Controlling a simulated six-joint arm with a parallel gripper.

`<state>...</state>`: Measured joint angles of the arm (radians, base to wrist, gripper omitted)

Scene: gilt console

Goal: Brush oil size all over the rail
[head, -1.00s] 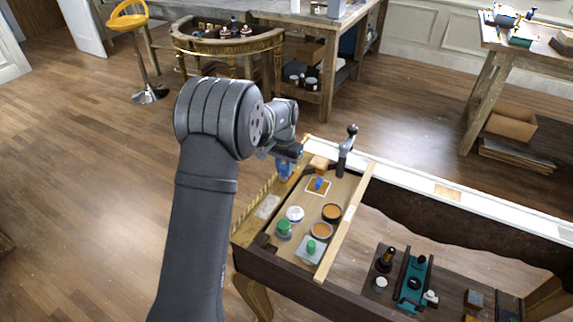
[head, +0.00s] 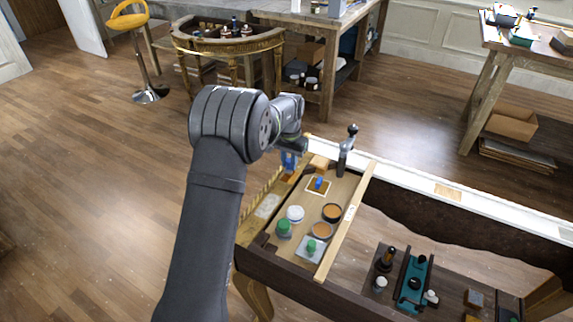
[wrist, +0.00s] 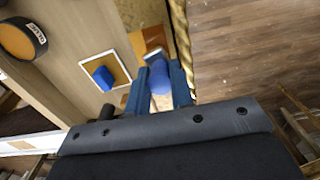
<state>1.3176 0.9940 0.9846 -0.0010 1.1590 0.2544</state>
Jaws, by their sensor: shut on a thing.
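The rail is the gilt, carved front edge of the console (head: 262,194), running along the left side of the worktop. In the wrist view the rail (wrist: 181,38) shows as a twisted gold strip just right of my fingers. My gripper (head: 289,162) is over the rail's far end. In the wrist view its blue fingers (wrist: 160,76) are shut on a blue rounded handle (wrist: 161,80), which looks like the brush. An orange-brown block (wrist: 150,40) shows just beyond the fingers.
On the worktop are a white-edged square with a blue knob (head: 318,185), open round pots (head: 332,212), green-topped jars (head: 284,228) and a white-lidded jar (head: 295,213). A dark clamp (head: 347,150) stands at the far edge. A wooden strip (head: 345,220) bounds the right side.

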